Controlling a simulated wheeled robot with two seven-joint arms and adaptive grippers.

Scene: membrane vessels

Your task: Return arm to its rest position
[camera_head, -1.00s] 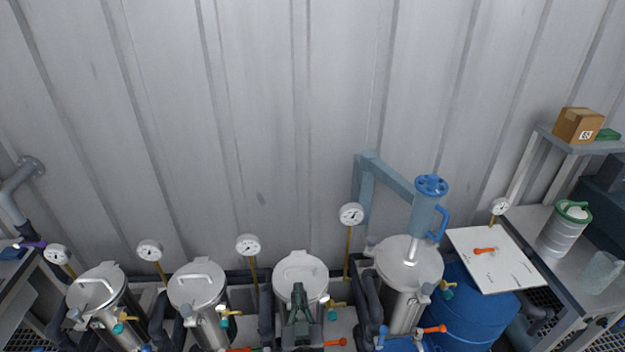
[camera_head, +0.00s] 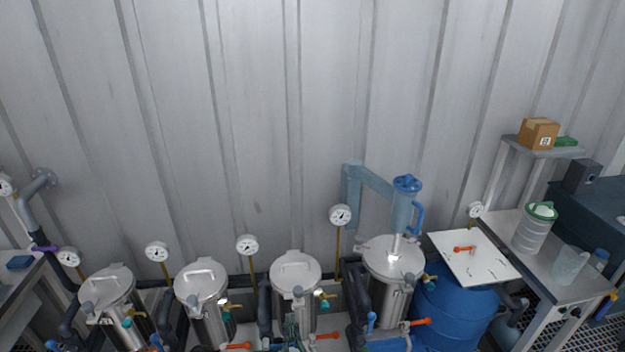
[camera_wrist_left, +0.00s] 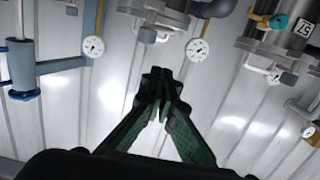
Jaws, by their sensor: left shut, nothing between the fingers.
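My left gripper (camera_head: 291,325) shows at the bottom edge of the head view, in front of the third vessel (camera_head: 295,275) from the left. Only its dark green finger end is in view there; the rest is cut off by the frame. In the left wrist view the two green fingers (camera_wrist_left: 158,112) come together at their tips, shut and empty. They appear apart from the gauges and pipes around them. My right gripper is in neither view.
Steel vessels with lids, such as the left one (camera_head: 106,285), line the wall with gauges (camera_head: 157,251) on stalks. A blue drum (camera_head: 450,315) stands at right under a white board (camera_head: 470,258). A bench (camera_head: 555,275) holds a green-rimmed container (camera_head: 534,230).

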